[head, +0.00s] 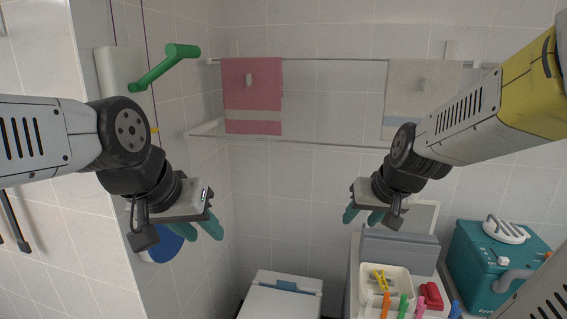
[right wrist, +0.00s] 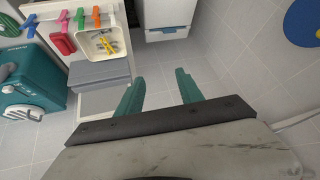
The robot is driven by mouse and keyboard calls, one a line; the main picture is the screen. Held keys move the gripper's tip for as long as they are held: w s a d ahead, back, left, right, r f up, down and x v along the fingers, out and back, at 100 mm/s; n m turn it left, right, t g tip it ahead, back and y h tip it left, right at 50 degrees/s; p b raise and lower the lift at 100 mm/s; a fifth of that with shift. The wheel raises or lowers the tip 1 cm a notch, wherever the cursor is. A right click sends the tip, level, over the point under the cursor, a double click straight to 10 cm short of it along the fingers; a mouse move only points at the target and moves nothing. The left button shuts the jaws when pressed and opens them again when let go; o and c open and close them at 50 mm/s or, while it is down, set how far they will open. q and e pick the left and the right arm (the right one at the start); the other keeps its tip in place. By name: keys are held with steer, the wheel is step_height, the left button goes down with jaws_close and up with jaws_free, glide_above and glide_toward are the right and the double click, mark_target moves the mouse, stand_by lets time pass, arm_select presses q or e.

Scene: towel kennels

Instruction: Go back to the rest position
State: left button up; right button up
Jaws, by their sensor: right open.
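My left gripper (head: 204,232) hangs in the air at the left of the head view, its teal fingers apart and nothing between them. My right gripper (head: 362,216) is in the air right of the middle, above the grey box beside the counter tray. Its two teal fingers also show spread and empty in the right wrist view (right wrist: 160,88). Neither gripper touches anything that I can see. A pink towel (head: 252,92) and a pale beige towel (head: 418,85) hang on the wall rack (head: 330,60), behind and above the grippers.
A cream tray (head: 403,272) with a yellow clip stands at lower right among coloured clips. A teal machine (head: 490,262) is right of it. A white bin-like unit (head: 285,292) stands bottom centre. A green handle (head: 165,66) juts out at upper left. The space between the grippers is clear.

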steer(key=s+a+r, duration=0.1)
steer(key=s+r, duration=0.1)
steer(key=s, duration=0.4)
steer(key=s+a+r, duration=0.2)
steer(key=s+r, duration=0.1)
steer(key=s, duration=0.2)
steer(key=shift+s+a+n+g+y, duration=0.25)
steer(key=shift+s+n+g+y, duration=0.05)
steer(key=shift+s+n, duration=0.1)
